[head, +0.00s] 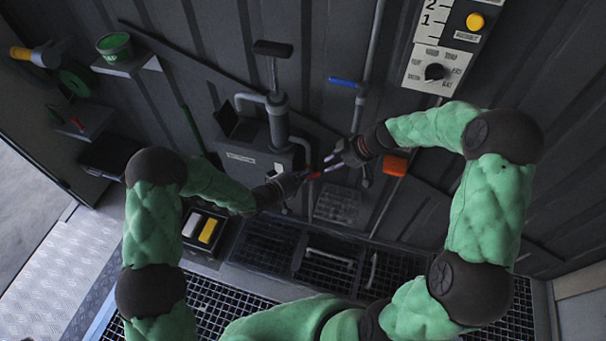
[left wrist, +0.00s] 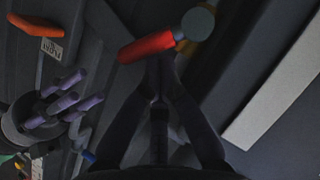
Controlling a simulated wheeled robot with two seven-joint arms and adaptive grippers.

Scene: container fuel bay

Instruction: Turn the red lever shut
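The red lever (left wrist: 147,47) lies across the top of the left wrist view, with a round grey end (left wrist: 198,23) on its right. In the head view only a small red part (head: 315,175) shows between my two grippers. My left gripper (left wrist: 161,70) has its dark fingers drawn together, tips at the lever's lower edge. The tips are partly hidden there, and I see no finger wrapped around the lever. My right gripper (head: 335,160) is close by on the right, its purple fingers apart and empty. It also shows in the left wrist view (left wrist: 68,100).
An orange handle (head: 395,165) is just right of my right gripper. A blue-handled pipe lever (head: 343,82) and a dial panel (head: 436,70) are on the wall above. A grey pump (head: 277,110) stands left, above a box with white and yellow pedals (head: 208,231).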

